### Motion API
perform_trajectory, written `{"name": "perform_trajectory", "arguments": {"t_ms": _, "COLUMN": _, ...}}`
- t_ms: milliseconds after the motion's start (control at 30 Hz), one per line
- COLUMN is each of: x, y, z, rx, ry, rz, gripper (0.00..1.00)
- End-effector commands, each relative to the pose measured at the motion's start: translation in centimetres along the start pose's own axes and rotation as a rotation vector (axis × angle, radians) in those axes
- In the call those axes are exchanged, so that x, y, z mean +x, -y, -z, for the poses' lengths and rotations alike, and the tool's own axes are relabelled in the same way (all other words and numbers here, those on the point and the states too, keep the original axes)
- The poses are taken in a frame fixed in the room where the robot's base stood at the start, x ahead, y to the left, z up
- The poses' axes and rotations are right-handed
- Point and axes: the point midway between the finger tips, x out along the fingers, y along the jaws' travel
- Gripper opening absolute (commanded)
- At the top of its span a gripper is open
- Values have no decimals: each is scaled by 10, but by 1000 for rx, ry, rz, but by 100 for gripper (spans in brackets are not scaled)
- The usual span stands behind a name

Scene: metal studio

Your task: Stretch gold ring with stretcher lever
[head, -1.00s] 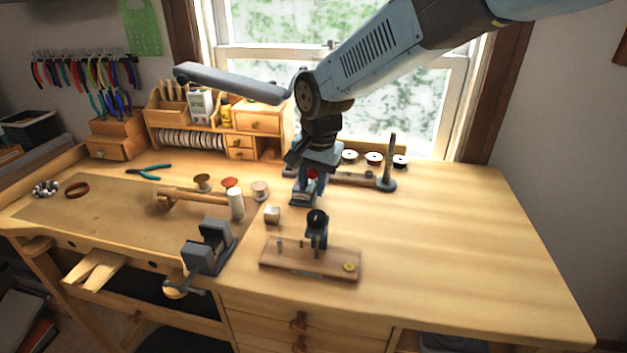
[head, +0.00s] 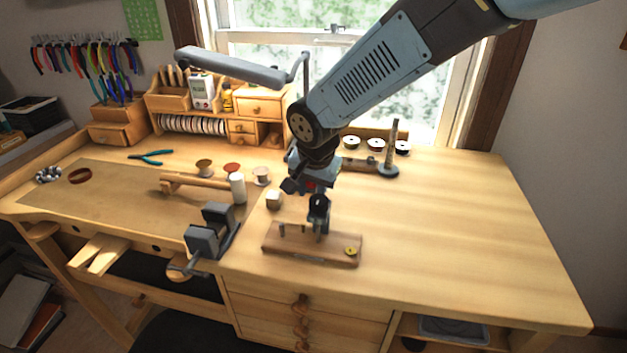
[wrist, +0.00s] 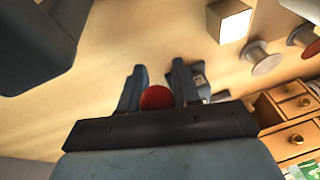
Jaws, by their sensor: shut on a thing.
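The ring stretcher (head: 319,207) stands upright on a wooden base (head: 300,250) on the bench, with a dark round head. A small round gold piece (head: 351,251) lies at the base's right end; I cannot tell for sure that it is the gold ring. My gripper (head: 308,187) is just behind and above the stretcher, pointing down. In the wrist view a red knob (wrist: 157,97), which looks like the lever's end, sits between the two fingers of my gripper (wrist: 158,80). My gripper is shut on it. The lever's shaft is hidden.
A pale cube (head: 273,201) stands left of the stretcher, near several spools (head: 261,175). A grey vise (head: 212,230) is at the bench's front edge. A mandrel stand (head: 388,168) is behind on the right. The bench's right side (head: 470,240) is clear.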

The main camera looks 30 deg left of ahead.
Motion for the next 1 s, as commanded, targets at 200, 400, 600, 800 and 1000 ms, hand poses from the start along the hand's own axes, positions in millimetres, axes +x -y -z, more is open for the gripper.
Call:
{"name": "perform_trajectory", "arguments": {"t_ms": 200, "x": 9, "y": -4, "z": -3, "rx": 1, "ry": 2, "rz": -5, "gripper": 0}}
{"name": "perform_trajectory", "arguments": {"t_ms": 400, "x": 10, "y": -4, "z": -3, "rx": 2, "ry": 1, "rz": -5, "gripper": 0}}
{"name": "perform_trajectory", "arguments": {"t_ms": 600, "x": 10, "y": -5, "z": -2, "rx": 3, "ry": 0, "rz": -5, "gripper": 0}}
{"name": "perform_trajectory", "arguments": {"t_ms": 800, "x": 10, "y": -5, "z": -1, "rx": 4, "ry": -1, "rz": -5, "gripper": 0}}
{"name": "perform_trajectory", "arguments": {"t_ms": 1000, "x": 10, "y": -5, "z": 0, "rx": 5, "ry": -2, "rz": -4, "gripper": 0}}
